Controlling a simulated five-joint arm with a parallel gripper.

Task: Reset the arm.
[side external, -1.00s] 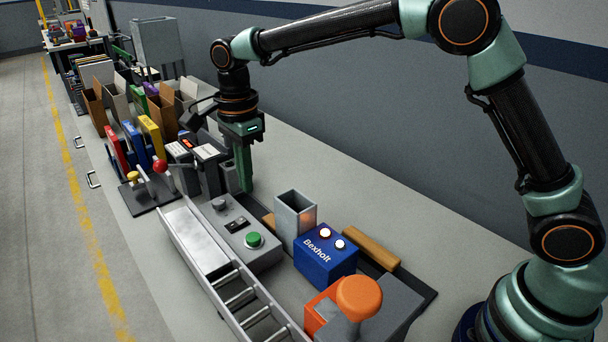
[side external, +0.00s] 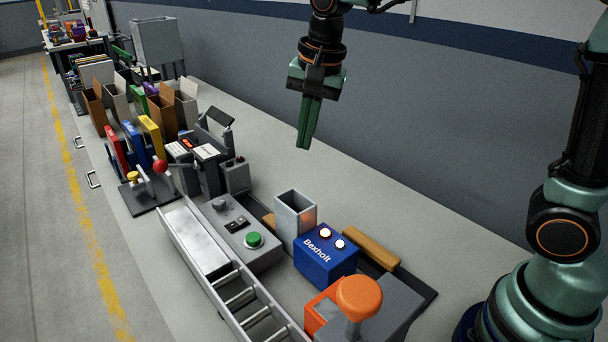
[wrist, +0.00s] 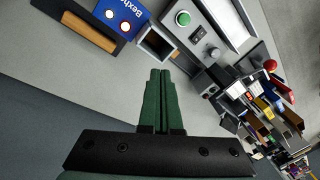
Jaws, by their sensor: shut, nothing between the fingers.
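My gripper (side external: 304,147) has green fingers and hangs in the air above the bare grey bench, near the back wall. Its fingers are together with nothing between them, pointing down and slightly tilted. In the wrist view my gripper (wrist: 160,72) shows its two green fingers side by side and closed. My arm reaches in from the right, and its upper part leaves the top of the side view.
Several binders and boxes line the left. The bench (side external: 400,215) towards the wall is clear.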

